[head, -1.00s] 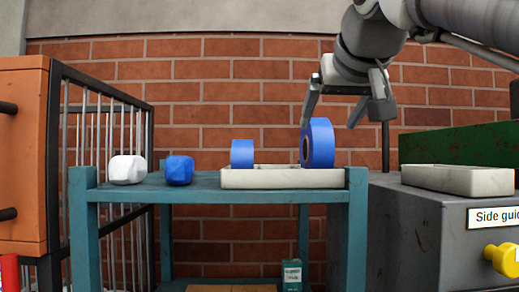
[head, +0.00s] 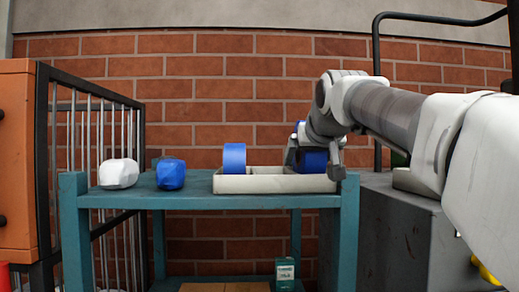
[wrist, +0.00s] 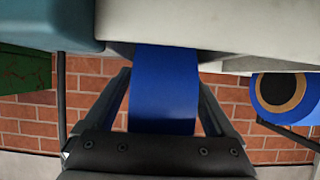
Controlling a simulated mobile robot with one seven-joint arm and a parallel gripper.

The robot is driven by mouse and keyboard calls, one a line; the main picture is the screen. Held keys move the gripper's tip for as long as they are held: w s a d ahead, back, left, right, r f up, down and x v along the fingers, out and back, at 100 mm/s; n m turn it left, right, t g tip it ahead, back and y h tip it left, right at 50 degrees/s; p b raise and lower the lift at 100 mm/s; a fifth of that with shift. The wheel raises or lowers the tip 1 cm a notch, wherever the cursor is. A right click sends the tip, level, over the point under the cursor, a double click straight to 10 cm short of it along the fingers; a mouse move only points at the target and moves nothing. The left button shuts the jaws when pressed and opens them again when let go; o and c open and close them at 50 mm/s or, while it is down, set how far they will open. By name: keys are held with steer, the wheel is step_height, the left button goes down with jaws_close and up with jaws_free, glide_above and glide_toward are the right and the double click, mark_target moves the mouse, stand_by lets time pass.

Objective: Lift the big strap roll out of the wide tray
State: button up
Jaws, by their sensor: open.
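The big strap roll (head: 312,161) is blue and stands upright at the right end of the wide tray (head: 262,185), partly hidden by my gripper (head: 314,150). In the wrist view the roll (wrist: 165,88) lies between the two fingers of my gripper (wrist: 163,95). The fingers are open, one on each side of it; I cannot tell whether either touches. A smaller blue roll (head: 234,158) stands at the tray's left end. It also shows at the right of the wrist view (wrist: 279,116), with a tan core.
The tray rests on a teal bench (head: 150,196). A white block (head: 119,173) and a blue block (head: 170,174) sit at the bench's left, with a barred cage (head: 95,130) beyond. A grey cabinet (head: 400,230) is on the right.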

steer(key=shift+c, duration=0.3)
jaws_close()
steer(key=shift+r, duration=0.2)
stand_by(0.4)
